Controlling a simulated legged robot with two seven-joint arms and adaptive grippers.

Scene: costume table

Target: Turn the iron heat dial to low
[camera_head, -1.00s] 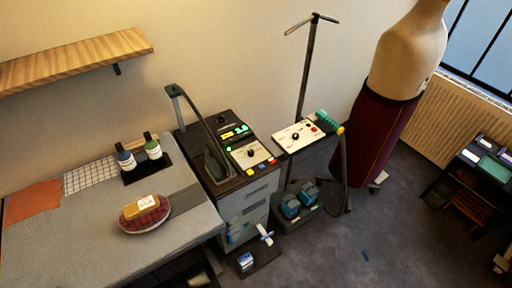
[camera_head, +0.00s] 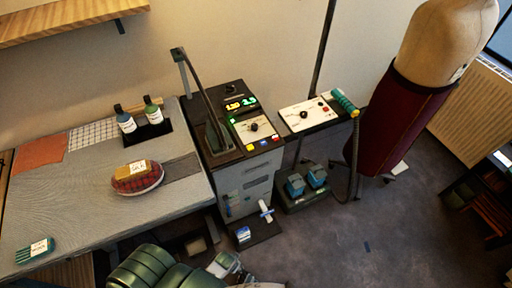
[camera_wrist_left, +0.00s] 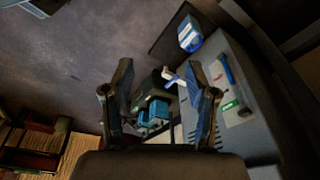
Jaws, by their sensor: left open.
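The iron station (camera_head: 230,140) is a grey cabinet with a dark top, right of the ironing table. Its white panel carries a black round dial (camera_head: 254,127), with lit yellow and green displays above and coloured buttons below. The dial's pointer setting is too small to read. The iron (camera_head: 217,138) rests on the dark top. My left gripper (camera_wrist_left: 160,95) is open and empty in the left wrist view, facing the floor and cabinet side. My green arm enters the head view at the bottom, well below the dial. My right gripper is not in view.
A second white panel with a black knob (camera_head: 304,114) stands right of the station, beside a hose handle (camera_head: 345,103).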

